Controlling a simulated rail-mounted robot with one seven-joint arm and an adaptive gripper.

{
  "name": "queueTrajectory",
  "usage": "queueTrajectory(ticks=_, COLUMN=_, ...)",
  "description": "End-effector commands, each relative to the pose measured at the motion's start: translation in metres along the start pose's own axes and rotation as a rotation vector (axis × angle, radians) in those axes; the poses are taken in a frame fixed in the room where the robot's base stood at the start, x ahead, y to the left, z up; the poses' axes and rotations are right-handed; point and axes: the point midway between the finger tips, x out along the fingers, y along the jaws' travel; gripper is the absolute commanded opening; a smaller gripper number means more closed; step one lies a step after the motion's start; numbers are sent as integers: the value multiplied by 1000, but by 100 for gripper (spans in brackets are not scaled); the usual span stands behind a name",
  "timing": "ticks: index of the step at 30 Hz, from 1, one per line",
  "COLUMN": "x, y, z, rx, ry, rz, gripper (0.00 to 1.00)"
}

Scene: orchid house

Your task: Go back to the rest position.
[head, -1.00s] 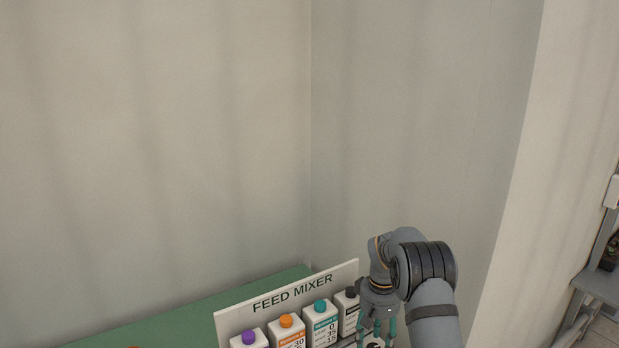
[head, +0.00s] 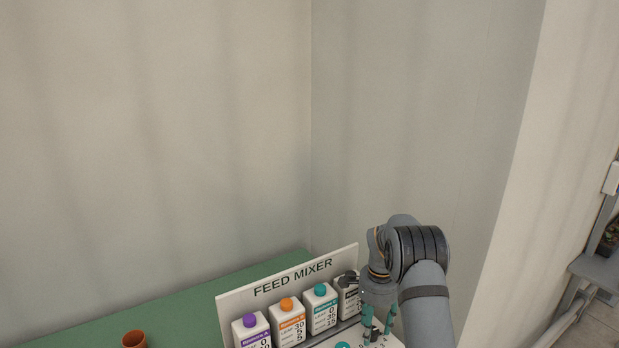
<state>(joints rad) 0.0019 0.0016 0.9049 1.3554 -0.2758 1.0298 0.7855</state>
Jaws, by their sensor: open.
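My gripper (head: 378,322) is at the lower right of the head view, pointing down, with its teal fingers apart. It is above the right end of the feed mixer panel, in front of the bottle with the dark cap (head: 347,296), which it partly hides. Nothing shows held between the fingers. The area right under the fingertips is partly hidden.
The FEED MIXER sign (head: 292,277) stands behind a row of bottles with purple (head: 250,321), orange (head: 286,304) and teal (head: 320,290) caps. A terracotta pot (head: 133,339) is on the green bench (head: 190,303). Walls close off the back; a grey rack (head: 592,272) is far right.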

Motion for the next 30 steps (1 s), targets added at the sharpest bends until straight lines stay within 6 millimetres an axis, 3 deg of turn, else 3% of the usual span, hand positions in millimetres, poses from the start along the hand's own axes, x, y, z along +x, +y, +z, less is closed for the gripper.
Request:
queueTrajectory(ticks=6, x=-3, y=0, z=1, rx=240, ry=-1, rz=1, gripper=50)
queueTrajectory(ticks=12, x=-1, y=0, z=1, rx=369, ry=0, rz=1, gripper=50)
queueTrajectory(ticks=30, x=-2, y=3, z=-5, rx=414, ry=-1, rz=-1, gripper=50)
